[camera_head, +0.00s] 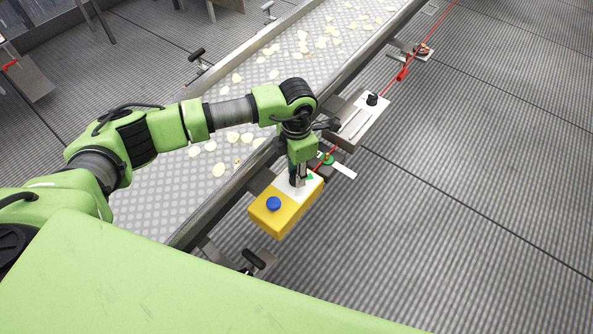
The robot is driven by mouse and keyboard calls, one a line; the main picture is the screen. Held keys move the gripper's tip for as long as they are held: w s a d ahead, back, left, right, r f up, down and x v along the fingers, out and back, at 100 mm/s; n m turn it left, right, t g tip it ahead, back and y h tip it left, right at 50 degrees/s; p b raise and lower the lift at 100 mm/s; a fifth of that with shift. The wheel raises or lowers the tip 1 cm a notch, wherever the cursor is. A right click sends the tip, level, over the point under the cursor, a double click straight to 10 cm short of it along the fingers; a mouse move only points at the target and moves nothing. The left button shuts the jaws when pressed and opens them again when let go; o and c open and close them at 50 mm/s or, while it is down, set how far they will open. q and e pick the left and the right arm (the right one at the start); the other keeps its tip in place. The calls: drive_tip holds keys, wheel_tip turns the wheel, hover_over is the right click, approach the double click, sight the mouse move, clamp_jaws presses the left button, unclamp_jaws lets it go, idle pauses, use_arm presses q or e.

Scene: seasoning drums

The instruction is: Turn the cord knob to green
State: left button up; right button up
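A yellow box (281,217) with a blue button (273,204) and a pale top section is fixed beside the conveyor's edge. My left gripper (297,181) points down at the pale far end of this box. It hides most of what is there, including any knob, so I cannot tell whether its fingers are open or shut. A small green mark shows beside the fingers. A red cord (333,152) runs from the box's far end up to the right. My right gripper is out of view.
The conveyor (228,150) carries scattered pale chips. Beyond the yellow box is a grey metal box (357,118) with a black knob (372,99). A white tag (343,170) hangs near the cord. The ribbed floor at right is clear.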

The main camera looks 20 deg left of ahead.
use_arm(q)
drive_tip(key=c, duration=0.4)
drive_tip(key=shift+n, duration=0.3)
drive_tip(key=n+b, duration=0.1)
drive_tip(key=n, duration=0.1)
drive_tip(key=shift+n, duration=0.4)
drive_tip(key=n+b, duration=0.1)
drive_tip(key=n, duration=0.3)
drive_tip(key=n+b, duration=0.1)
drive_tip(key=n, duration=0.4)
drive_tip(key=shift+n, duration=2.3)
